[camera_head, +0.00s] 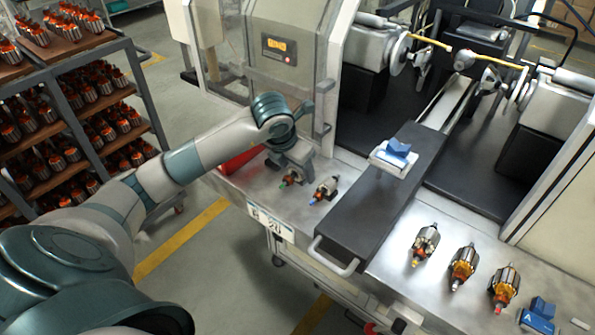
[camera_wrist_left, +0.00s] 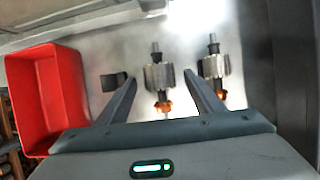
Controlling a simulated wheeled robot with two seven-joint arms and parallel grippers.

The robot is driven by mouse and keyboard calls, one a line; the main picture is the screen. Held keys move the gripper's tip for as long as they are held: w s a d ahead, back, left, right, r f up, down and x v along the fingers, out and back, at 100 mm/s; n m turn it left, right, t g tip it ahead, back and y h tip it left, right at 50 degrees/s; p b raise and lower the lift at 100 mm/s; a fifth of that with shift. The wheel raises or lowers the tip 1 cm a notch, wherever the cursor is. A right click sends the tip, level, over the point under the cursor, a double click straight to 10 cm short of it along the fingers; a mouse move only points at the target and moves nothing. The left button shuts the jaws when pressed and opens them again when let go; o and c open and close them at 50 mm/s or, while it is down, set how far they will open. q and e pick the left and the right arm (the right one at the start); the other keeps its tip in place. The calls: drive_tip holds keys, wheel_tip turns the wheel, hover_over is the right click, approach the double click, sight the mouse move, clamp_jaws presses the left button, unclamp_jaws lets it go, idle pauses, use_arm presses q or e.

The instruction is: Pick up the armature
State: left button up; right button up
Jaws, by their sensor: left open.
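My left gripper (camera_head: 296,160) is low over the left part of the steel bench, pointing down. In the left wrist view the gripper (camera_wrist_left: 159,77) is open, and one armature (camera_wrist_left: 158,78) with a grey core, dark shaft and orange end lies between the lines of its fingers, not gripped. A second armature (camera_wrist_left: 214,68) lies to the right, outside the right finger. In the head view the near armature (camera_head: 290,181) is partly hidden by the gripper, and the other armature (camera_head: 325,188) shows beside it. My right gripper is not in view.
A red bin (camera_wrist_left: 45,95) stands left of the gripper, with a small dark block (camera_wrist_left: 113,82) between. A dark slide (camera_head: 375,215) crosses the bench. More armatures (camera_head: 463,264) and a blue block (camera_head: 537,314) lie to the right. Loaded racks (camera_head: 75,95) stand left.

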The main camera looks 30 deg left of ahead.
sight(299, 169)
use_arm(q)
drive_tip(key=c, duration=1.4)
drive_tip(key=shift+o, duration=0.2)
drive_tip(key=shift+r, duration=0.1)
drive_tip(key=shift+w+r+b, duration=0.1)
drive_tip(key=shift+r+b, duration=0.5)
drive_tip(key=shift+r, duration=0.1)
drive_tip(key=r+b, duration=0.1)
drive_tip(key=d+r+b, duration=0.1)
drive_tip(key=shift+r, duration=0.4)
drive_tip(key=d+r+b, duration=0.2)
drive_tip(key=d+r, duration=0.4)
drive_tip(key=d, duration=0.4)
drive_tip(key=shift+s+d+r, duration=0.3)
drive_tip(key=shift+s+r, duration=0.05)
drive_tip(key=shift+s, duration=0.1)
